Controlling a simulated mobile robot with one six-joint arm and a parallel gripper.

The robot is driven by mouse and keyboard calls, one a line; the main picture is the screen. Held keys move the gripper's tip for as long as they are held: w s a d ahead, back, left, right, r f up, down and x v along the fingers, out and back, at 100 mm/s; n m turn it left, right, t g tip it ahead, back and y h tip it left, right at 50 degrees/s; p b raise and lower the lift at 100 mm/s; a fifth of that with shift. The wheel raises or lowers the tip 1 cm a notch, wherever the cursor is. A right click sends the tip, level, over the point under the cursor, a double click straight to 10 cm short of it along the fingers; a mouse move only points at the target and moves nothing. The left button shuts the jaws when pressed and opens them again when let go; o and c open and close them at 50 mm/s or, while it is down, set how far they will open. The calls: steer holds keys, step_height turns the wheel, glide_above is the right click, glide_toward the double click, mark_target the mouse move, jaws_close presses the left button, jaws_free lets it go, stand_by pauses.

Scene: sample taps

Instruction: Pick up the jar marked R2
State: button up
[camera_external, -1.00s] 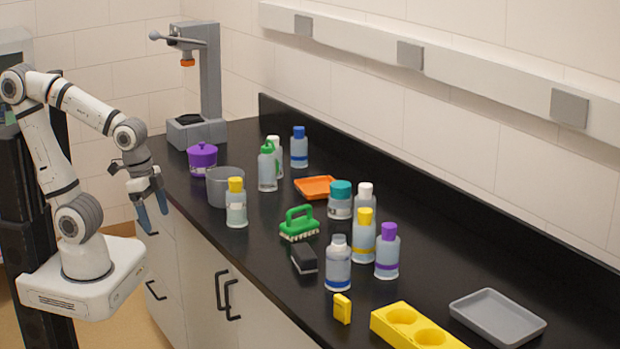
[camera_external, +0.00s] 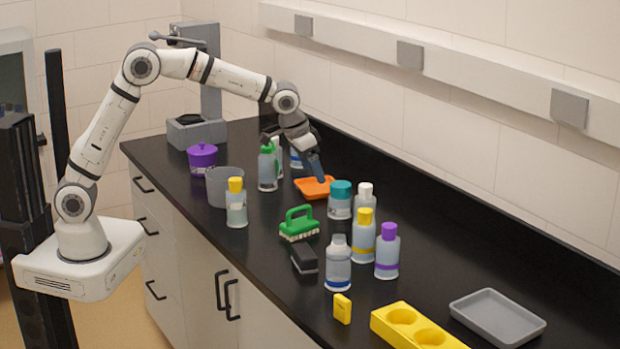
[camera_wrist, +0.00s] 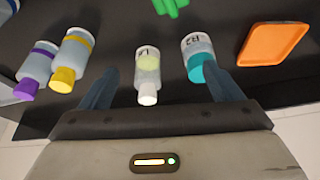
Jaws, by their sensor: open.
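The jar marked R2 (camera_wrist: 198,47) has a clear body and a teal cap, with its label readable in the wrist view. In the external view the teal-capped jar (camera_external: 340,205) stands upright mid-counter, right of the orange tray (camera_external: 313,188). My gripper (camera_external: 316,168) is above the counter, over the back of the orange tray, left of and higher than the jar. In the wrist view my open gripper (camera_wrist: 160,75) has a white-capped bottle (camera_wrist: 148,82) between its fingers in the picture. The right finger lies close to the teal cap and partly overlaps it. The gripper holds nothing.
The white-capped bottle (camera_external: 365,195) stands close to the jar's right. Yellow-capped (camera_external: 363,240) and purple-capped (camera_external: 387,255) bottles stand in front. A green brush (camera_external: 299,225) lies front-left. Bottles crowd behind the tray.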

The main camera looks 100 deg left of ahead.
steer(key=n+p, duration=0.1)
steer(key=n, duration=0.1)
glide_above(341, 184)
steer(key=s+d, duration=0.1)
steer(key=d, duration=0.1)
steer(key=shift+y, duration=0.4)
step_height(341, 184, down, 5)
steer(key=shift+r, duration=0.1)
steer(key=p+x, duration=0.1)
steer(key=x, duration=0.1)
steer(key=p+x, duration=0.1)
steer(key=x, duration=0.2)
steer(key=p+x, duration=0.1)
steer(key=x, duration=0.1)
steer(key=shift+s+a+f, duration=0.2)
steer(key=shift+a+f, duration=0.05)
steer(key=shift+f, duration=0.15)
steer(key=c, duration=1.4)
